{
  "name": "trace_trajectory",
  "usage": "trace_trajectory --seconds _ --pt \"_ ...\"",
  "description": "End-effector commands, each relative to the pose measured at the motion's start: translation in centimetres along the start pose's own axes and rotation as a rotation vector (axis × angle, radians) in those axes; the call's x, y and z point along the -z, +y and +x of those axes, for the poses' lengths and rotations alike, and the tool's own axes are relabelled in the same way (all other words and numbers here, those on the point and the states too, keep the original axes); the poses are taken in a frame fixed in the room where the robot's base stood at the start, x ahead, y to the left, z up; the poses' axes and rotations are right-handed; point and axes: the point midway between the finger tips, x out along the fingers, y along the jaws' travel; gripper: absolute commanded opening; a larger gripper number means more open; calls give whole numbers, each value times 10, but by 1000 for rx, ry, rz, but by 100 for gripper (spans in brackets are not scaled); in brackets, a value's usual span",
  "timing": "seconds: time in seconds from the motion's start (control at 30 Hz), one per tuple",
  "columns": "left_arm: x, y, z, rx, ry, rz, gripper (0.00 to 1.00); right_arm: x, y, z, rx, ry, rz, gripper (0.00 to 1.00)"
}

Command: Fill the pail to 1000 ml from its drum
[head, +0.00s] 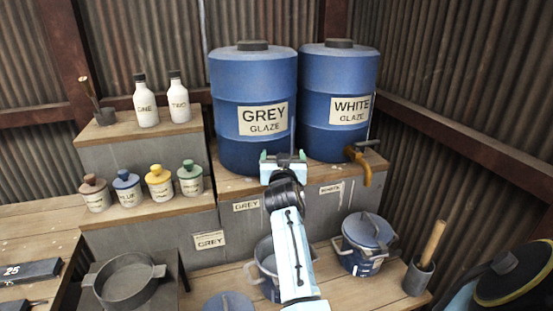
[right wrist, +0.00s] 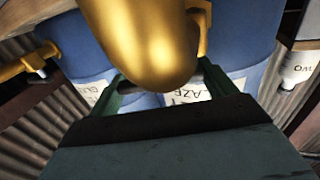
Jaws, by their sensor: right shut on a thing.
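The blue grey-glaze drum (head: 253,87) stands on a wooden shelf. My right gripper (head: 283,160) is at the drum's lower front, shut on the tap handle. In the right wrist view the brass tap spout (right wrist: 150,45) fills the top middle, with part of the dark handle (right wrist: 212,78) between the green fingers. My left gripper is not in view.
The white-glaze drum (head: 338,100) with its brass tap (head: 359,165) stands to the right. Below it is a lidded pail (head: 367,243), beside a cup (head: 418,277) with a wooden handle. A loose lid (head: 229,303) lies at the front. Small jars and bottles stand left.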

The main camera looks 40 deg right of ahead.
Motion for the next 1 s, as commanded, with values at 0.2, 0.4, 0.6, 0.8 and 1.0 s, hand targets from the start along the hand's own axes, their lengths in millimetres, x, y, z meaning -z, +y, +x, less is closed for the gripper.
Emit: trace_trajectory --seconds 0.2,0.4,0.6,0.8,1.0 --pt "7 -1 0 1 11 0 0 2 -2 0 3 4 2 100" --pt "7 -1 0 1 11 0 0 1 -2 0 2 1 1 100" --pt "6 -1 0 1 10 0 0 0 -2 -14 3 0 2 100" --pt "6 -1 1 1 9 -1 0 -1 -2 -53 3 -1 3 100" --pt "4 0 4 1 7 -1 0 -1 -2 -97 3 -1 3 100"
